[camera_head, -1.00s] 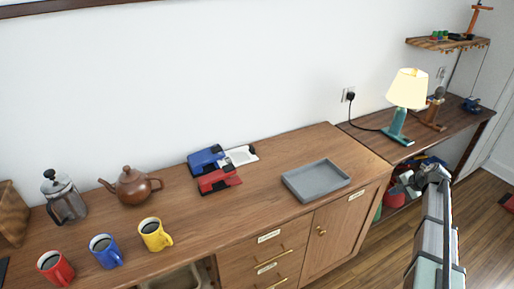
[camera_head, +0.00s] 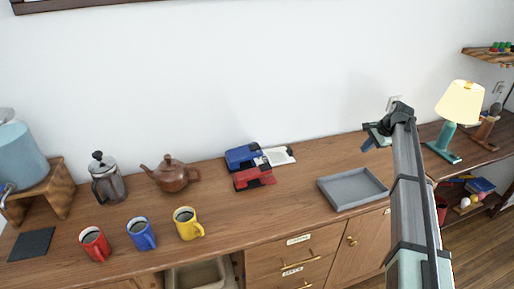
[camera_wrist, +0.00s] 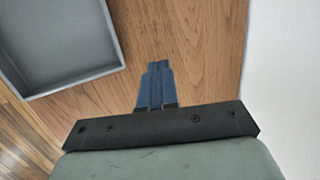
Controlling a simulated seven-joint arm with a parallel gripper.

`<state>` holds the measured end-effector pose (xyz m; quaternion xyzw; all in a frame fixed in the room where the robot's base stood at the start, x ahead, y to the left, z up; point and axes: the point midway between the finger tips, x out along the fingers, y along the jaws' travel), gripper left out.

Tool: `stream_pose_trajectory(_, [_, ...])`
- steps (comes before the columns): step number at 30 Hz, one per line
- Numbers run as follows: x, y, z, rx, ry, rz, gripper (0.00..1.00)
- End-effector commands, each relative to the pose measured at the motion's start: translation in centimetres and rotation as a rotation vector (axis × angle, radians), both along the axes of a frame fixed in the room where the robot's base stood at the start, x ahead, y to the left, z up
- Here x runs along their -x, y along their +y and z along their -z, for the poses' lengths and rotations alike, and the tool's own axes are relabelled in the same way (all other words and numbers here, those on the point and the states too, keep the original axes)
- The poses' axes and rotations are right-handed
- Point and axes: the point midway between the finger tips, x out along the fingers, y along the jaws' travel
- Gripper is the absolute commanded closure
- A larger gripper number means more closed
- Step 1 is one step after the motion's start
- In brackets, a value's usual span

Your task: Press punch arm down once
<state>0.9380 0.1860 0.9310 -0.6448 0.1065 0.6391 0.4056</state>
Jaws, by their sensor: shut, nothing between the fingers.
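A blue desk tool (camera_head: 240,157), which looks like the punch, lies on the wooden counter (camera_head: 300,205) towards the wall. A white sheet or plate (camera_head: 279,155) lies at its right side. A red desk tool (camera_head: 253,178) lies just in front of it. Which one has the punch arm is too small to tell. My gripper (camera_head: 368,143) is above the counter's right part, well to the right of the tools and apart from them. In the wrist view its blue fingers (camera_wrist: 158,66) are together and empty, over bare wood.
A grey tray (camera_head: 352,188) stands between the tools and my arm, and shows in the wrist view (camera_wrist: 62,82). A teapot (camera_head: 172,175), a French press (camera_head: 108,180) and several mugs (camera_head: 188,222) stand at left. A lamp (camera_head: 459,104) stands at right.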

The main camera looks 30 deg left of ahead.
Motion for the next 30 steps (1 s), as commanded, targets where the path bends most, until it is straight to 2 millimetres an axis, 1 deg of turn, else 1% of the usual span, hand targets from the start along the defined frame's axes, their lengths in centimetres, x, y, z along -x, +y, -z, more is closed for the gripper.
stream_pose_trajectory(1, [0.0, 2.3, -0.3, 0.009, 0.016, -0.009, 1.0])
stream_pose_trajectory(2, [0.2, 3.4, -0.4, 0.015, 0.024, -0.011, 1.0])
stream_pose_trajectory(3, [0.4, 4.9, -0.6, 0.024, 0.038, -0.014, 1.0])
stream_pose_trajectory(8, [1.5, 10.8, -1.5, 0.06, 0.086, -0.021, 1.0])
stream_pose_trajectory(9, [1.9, 12.3, -1.7, 0.069, 0.097, -0.023, 1.0])
stream_pose_trajectory(14, [3.6, 18.0, -2.6, 0.113, 0.138, -0.026, 1.0])
stream_pose_trajectory(15, [4.0, 19.5, -2.8, 0.125, 0.148, -0.026, 1.0])
stream_pose_trajectory(20, [6.2, 25.2, -3.8, 0.171, 0.18, -0.024, 1.0])
stream_pose_trajectory(21, [6.8, 26.6, -4.1, 0.183, 0.188, -0.023, 1.0])
stream_pose_trajectory(23, [7.7, 28.7, -4.5, 0.202, 0.197, -0.022, 1.0])
stream_pose_trajectory(24, [8.4, 30.0, -4.8, 0.215, 0.204, -0.019, 1.0])
stream_pose_trajectory(27, [10.0, 33.2, -5.4, 0.245, 0.217, -0.015, 1.0])
stream_pose_trajectory(30, [11.6, 35.9, -6.0, 0.271, 0.227, -0.01, 1.0])
